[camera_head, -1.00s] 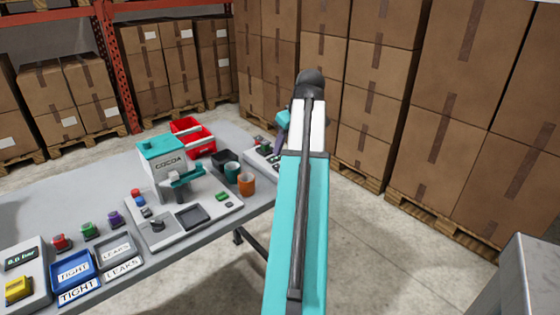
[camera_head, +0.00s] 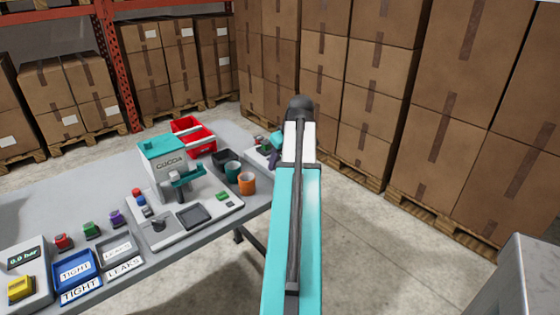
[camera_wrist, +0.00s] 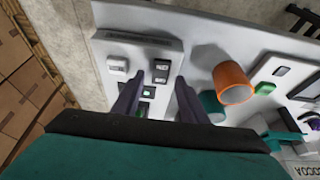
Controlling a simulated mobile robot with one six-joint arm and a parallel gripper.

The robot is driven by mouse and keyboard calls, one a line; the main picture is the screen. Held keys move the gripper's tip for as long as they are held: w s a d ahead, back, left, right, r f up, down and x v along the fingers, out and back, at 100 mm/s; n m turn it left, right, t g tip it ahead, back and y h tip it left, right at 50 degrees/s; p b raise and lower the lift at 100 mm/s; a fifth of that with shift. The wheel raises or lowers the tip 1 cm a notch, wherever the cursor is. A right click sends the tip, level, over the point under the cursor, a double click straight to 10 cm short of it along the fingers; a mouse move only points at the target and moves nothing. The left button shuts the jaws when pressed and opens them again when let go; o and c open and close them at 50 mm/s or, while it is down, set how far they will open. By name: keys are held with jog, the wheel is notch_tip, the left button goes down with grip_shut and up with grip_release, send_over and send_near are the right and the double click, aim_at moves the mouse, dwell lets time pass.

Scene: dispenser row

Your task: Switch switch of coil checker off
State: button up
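A light grey panel with a dark label strip, which looks like the coil checker (camera_wrist: 172,47), is in the wrist view. Its label cannot be read. It carries a white switch (camera_wrist: 117,64), a black two-part rocker switch (camera_wrist: 161,70) and a small lit green indicator (camera_wrist: 147,92). In the head view the panel (camera_head: 255,157) is at the table's far right end, partly hidden by my arm. My gripper (camera_wrist: 160,94) is open, its two purple fingers apart above the panel with nothing between them. The fingers hide part of the panel. The switch's position cannot be told.
An orange cup (camera_wrist: 233,82) and a teal cup (camera_head: 232,171) stand beside the panel. The cocoa dispenser (camera_head: 163,165) and a red bin (camera_head: 193,138) are further left on the table. Stacked cartons (camera_head: 375,70) stand behind.

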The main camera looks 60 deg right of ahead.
grip_shut()
jog(key=shift+r, duration=0.1)
jog(key=shift+w+d+r+g+p, duration=0.2)
jog(key=shift+g+p, duration=0.5)
jog(key=shift+p, duration=0.5)
jog(key=shift+w+f+g+y+p, duration=0.2)
jog(key=shift+g+y+p, duration=0.25)
jog(key=shift+p, duration=0.45)
jog(key=shift+f+g+p, duration=0.1)
jog(key=shift+g+p, duration=0.3)
jog(key=shift+g, duration=0.05)
